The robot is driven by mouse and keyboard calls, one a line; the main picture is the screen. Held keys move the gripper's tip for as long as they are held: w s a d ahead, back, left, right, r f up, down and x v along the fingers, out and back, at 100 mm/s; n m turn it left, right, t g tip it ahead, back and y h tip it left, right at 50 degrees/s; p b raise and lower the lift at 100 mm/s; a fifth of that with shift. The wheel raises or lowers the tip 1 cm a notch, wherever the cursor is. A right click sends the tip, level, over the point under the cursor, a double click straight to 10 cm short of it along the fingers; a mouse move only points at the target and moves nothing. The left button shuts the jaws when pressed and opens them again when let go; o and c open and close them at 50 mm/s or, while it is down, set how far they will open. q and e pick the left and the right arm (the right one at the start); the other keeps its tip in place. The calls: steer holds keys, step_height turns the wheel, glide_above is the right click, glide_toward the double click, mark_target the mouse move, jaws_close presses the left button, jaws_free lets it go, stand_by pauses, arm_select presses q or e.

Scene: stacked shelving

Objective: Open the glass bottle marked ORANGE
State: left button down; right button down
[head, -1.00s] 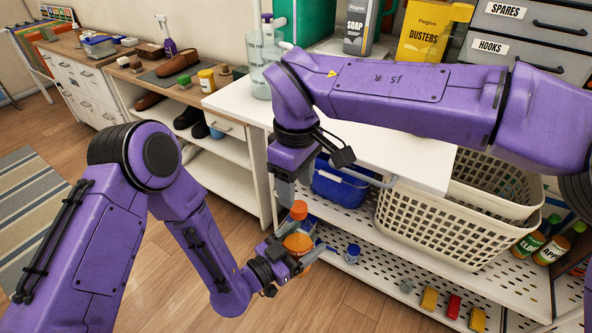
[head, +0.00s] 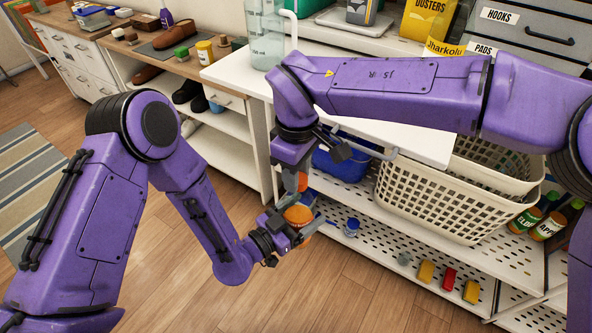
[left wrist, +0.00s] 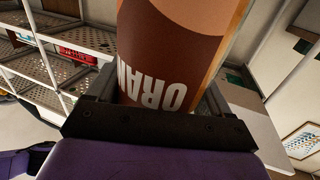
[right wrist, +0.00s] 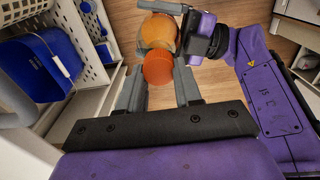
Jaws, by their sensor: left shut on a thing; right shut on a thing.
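The ORANGE bottle (head: 298,215) is held in the air in front of the shelving by my left gripper (head: 296,227). The left wrist view shows its brown label (left wrist: 150,80) with "ORAN" upside down between the fingers. Its orange cap (head: 302,182) is at the bottle's top. My right gripper (head: 300,176) comes from above and is shut on the cap. In the right wrist view the cap (right wrist: 158,68) sits between the right fingertips, with the bottle (right wrist: 158,32) beyond it. Whether the cap has turned or loosened cannot be seen.
A white counter (head: 400,140) lies under my right arm. Below it are a perforated shelf (head: 380,232), a cream basket (head: 430,200) and a blue bin (head: 340,168). Open floor lies below.

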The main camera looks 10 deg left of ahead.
steer(key=n, duration=1.3)
steer(key=shift+s+d, duration=0.1)
steer(key=shift+d, duration=0.05)
steer(key=n, duration=0.6)
steer(key=shift+d+n, duration=0.15)
steer(key=shift+n, duration=0.25)
steer(key=n, duration=0.6)
steer(key=shift+d+r, duration=0.1)
steer(key=n, duration=0.6)
steer(key=shift+d, duration=0.1)
steer(key=n, duration=0.9)
steer(key=shift+w, duration=0.25)
steer(key=n, duration=0.6)
steer(key=shift+w+r, duration=0.1)
steer(key=n, duration=0.7)
steer(key=shift+w, duration=0.1)
